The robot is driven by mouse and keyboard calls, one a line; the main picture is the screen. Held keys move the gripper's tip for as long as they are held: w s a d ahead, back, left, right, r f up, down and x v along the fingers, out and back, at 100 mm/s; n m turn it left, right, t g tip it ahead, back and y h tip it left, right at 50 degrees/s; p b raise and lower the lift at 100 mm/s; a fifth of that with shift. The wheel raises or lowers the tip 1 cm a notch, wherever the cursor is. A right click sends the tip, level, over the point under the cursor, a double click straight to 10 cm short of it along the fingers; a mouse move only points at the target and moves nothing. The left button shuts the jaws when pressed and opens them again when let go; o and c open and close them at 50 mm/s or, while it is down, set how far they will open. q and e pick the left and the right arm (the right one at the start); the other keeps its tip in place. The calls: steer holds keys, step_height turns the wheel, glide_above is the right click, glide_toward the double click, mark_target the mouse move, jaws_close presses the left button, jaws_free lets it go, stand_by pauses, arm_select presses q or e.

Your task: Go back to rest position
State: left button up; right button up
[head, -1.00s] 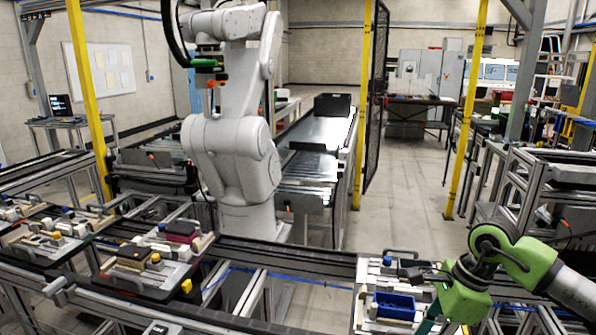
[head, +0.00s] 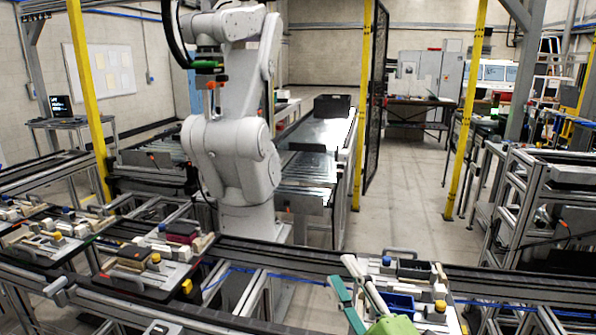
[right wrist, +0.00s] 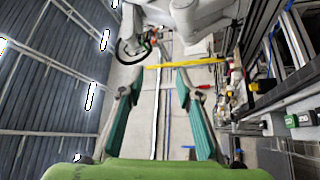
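My right gripper (head: 342,270) is at the bottom of the head view, with its teal fingers pointing up and its green body at the lower edge. It is in front of the left part of the right pallet fixture (head: 450,316). In the right wrist view my right gripper (right wrist: 160,84) has its two fingers spread apart with nothing between them. A blue bin (head: 400,301) on that fixture is partly hidden by the gripper. My left gripper is in neither view.
More pallet fixtures (head: 130,279) with small parts stand on the conveyor at left. A white robot arm (head: 235,150) stands behind the conveyor rail (head: 290,255). Yellow posts (head: 464,120) rise beyond. Open floor (head: 400,205) lies behind the rail.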

steer(key=s+d+f+m+g+h, duration=0.3)
steer(key=d+f+m, duration=0.1)
steer(key=f, duration=0.3)
steer(key=s+d+f+m+g+h, duration=0.2)
steer(key=s+d+f+m, duration=0.15)
steer(key=f, duration=0.35)
steer(key=s+d+f+m+g+h, duration=0.3)
steer(key=f+m, duration=0.2)
steer(key=f, duration=0.2)
steer(key=s+d+f+m+g, duration=0.15)
steer(key=s+f+g, duration=0.35)
steer(key=s, duration=0.5)
steer(key=s+f+m+g, duration=0.3)
steer(key=s+f, duration=0.3)
steer(key=s, duration=0.3)
steer(key=s+f+g, duration=0.1)
steer(key=s+f, duration=0.2)
steer(key=f, duration=2.6)
steer(key=s+d+f+g, duration=0.1)
steer(key=s+d+f, duration=0.1)
steer(key=s+f, duration=1.2)
steer(key=s, duration=0.2)
steer(key=shift+s+d+n+y, duration=0.3)
steer(key=shift+n, duration=0.1)
